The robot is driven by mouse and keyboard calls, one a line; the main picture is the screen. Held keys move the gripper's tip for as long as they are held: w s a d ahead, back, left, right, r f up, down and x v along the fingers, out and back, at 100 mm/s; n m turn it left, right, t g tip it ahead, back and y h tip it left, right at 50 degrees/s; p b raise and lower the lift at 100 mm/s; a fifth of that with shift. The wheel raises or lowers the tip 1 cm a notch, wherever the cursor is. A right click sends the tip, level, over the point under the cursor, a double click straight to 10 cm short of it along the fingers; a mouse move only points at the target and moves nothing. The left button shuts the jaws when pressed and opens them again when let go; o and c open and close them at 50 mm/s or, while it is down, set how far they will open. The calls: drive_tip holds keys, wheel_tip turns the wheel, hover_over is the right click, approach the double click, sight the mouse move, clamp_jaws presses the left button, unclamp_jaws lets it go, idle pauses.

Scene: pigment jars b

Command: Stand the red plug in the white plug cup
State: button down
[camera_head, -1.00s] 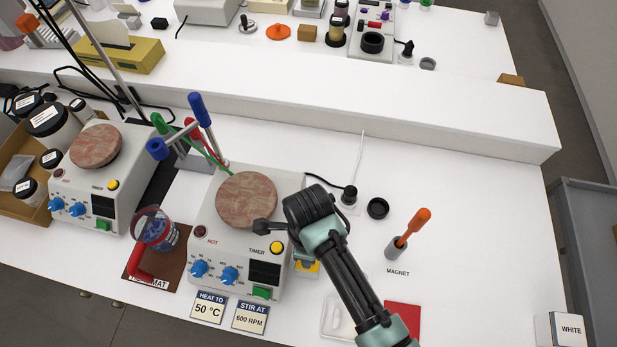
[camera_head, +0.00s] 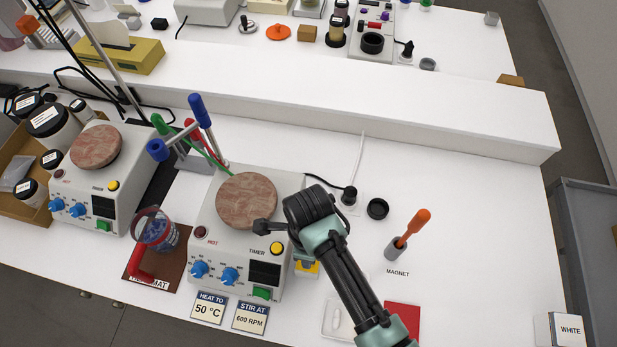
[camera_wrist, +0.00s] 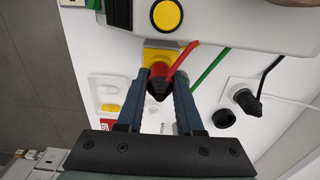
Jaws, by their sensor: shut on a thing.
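The red plug (camera_wrist: 159,69) is between the fingers of my gripper (camera_wrist: 161,88) in the wrist view, with its dark end toward the camera. A red cable runs from it to the upper right. My gripper is shut on it. A yellow square (camera_wrist: 152,53) lies just behind the plug; I cannot tell whether they touch. In the head view my arm hides the plug and fingertips, at the right side of the front hotplate (camera_head: 237,292).
A black ring-shaped cup (camera_head: 378,209) stands beside the black plug. An orange-handled magnet tool (camera_head: 416,224) leans in a grey holder. A clear tray (camera_head: 336,320) and a red card (camera_head: 404,315) lie at the front. A box marked WHITE (camera_head: 566,330) is at the front right corner.

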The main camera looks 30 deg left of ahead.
drive_tip(key=shift+r+p, duration=0.8)
drive_tip(key=shift+p, duration=0.05)
idle(0.4)
drive_tip(key=shift+r+p, duration=2.25)
drive_tip(key=shift+p, duration=0.25)
